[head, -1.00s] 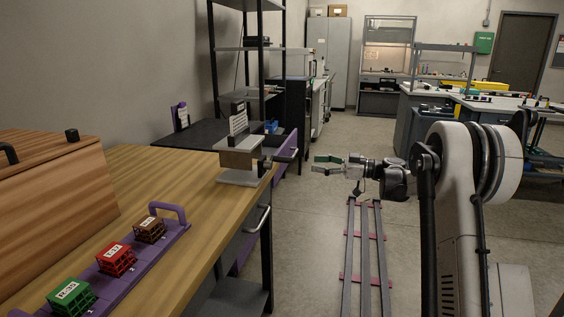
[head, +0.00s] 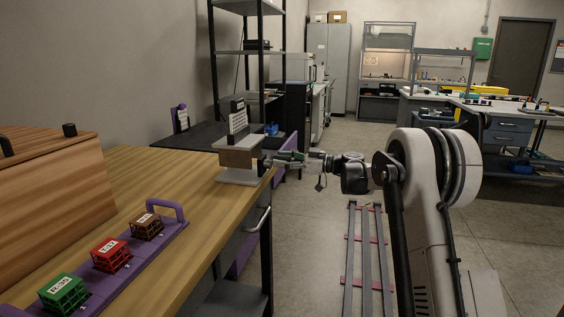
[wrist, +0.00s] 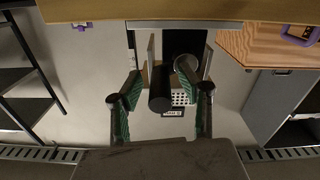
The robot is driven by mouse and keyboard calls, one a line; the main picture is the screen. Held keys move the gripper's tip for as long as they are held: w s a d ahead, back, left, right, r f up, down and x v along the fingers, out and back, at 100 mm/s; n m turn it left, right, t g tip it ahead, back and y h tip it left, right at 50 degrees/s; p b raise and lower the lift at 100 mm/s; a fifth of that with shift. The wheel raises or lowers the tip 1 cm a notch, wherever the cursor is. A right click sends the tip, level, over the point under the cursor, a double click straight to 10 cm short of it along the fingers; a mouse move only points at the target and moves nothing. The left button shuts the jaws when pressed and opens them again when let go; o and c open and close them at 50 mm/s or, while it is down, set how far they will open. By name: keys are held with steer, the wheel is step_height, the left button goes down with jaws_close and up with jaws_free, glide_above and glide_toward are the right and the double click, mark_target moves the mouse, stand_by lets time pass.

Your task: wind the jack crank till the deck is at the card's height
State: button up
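The jack (head: 240,176) stands on the near bench's right edge, with a pale base and a brown block between its plates. Its deck (head: 232,143) is the grey upper plate. A white card with dark markings (head: 238,122) stands upright above it; its exact height against the deck is too small to tell. My gripper (head: 277,160) is at the jack's right side, at the crank. In the wrist view my gripper (wrist: 158,76) has its green-padded fingers apart, either side of the crank's dark cylindrical knob (wrist: 160,92); no clear contact shows.
A purple rack (head: 128,255) with green, red and brown labelled crates lies on the wooden bench (head: 190,190). A wooden box (head: 50,190) stands at left. A dark table (head: 185,138) and shelving are behind. Open floor (head: 320,215) lies right of the bench.

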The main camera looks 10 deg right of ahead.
jaws_close()
stand_by(0.4)
steer(key=m, duration=0.2)
steer(key=f+m+p, duration=0.1)
steer(key=m, duration=0.1)
steer(key=shift+f+m, duration=0.15)
steer(key=shift+m, duration=0.15)
steer(key=f+m, duration=0.1)
steer(key=m, duration=0.3)
steer(key=s+f+m, duration=0.1)
steer(key=m, duration=0.3)
steer(key=a+f+m+p, duration=0.1)
steer(key=m, duration=0.2)
steer(key=shift+s+m, duration=0.3)
steer(key=shift+m, duration=0.1)
steer(key=m, duration=0.2)
steer(key=s+m, duration=0.1)
steer(key=m, duration=0.2)
steer(key=shift+s+a+f+m, duration=0.1)
steer(key=shift+s+a+m, duration=0.1)
steer(key=shift+a+m, duration=0.1)
